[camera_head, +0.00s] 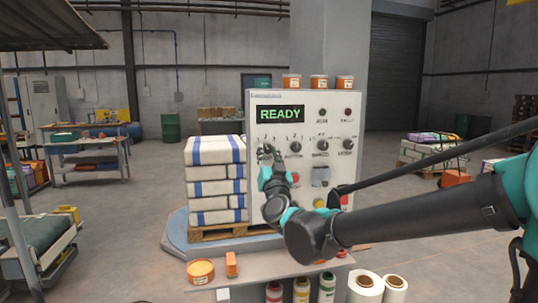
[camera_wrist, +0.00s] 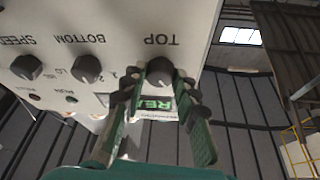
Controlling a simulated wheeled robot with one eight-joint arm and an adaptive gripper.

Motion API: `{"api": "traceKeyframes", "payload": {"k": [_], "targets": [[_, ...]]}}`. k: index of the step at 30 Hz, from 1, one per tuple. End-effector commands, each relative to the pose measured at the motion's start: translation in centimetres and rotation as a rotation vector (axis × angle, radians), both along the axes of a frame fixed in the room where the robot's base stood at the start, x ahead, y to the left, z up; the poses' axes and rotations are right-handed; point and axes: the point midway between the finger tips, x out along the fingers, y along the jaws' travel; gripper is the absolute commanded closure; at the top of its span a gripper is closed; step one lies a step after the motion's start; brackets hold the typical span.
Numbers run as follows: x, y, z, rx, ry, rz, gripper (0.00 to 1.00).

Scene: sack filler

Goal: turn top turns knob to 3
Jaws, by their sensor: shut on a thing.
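The top turns knob (camera_wrist: 160,71) is a dark round knob beside the label TOP, which appears upside down in the wrist view. My gripper (camera_wrist: 160,79) has one dark green finger on each side of this knob and is shut on it. In the head view my gripper (camera_head: 267,153) is at the left end of the knob row on the white control panel (camera_head: 275,92) and mostly hides the knob. The knob's pointer and setting cannot be read.
The bottom knob (camera_wrist: 87,69) and speed knob (camera_wrist: 26,68) sit beside it. The panel display (camera_head: 280,114) reads READY. Stacked sacks (camera_head: 214,172) stand left of the panel. Bottles and rolls (camera_head: 364,286) stand below it. A black rod (camera_head: 440,158) crosses at right.

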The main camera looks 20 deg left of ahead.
Motion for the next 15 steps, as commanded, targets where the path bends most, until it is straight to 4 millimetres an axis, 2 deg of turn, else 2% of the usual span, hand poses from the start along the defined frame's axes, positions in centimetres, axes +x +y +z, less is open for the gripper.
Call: {"api": "traceKeyframes", "payload": {"k": [15], "targets": [[-0.28,0.42,0.21,0.416,0.256,0.001,1.00]]}}
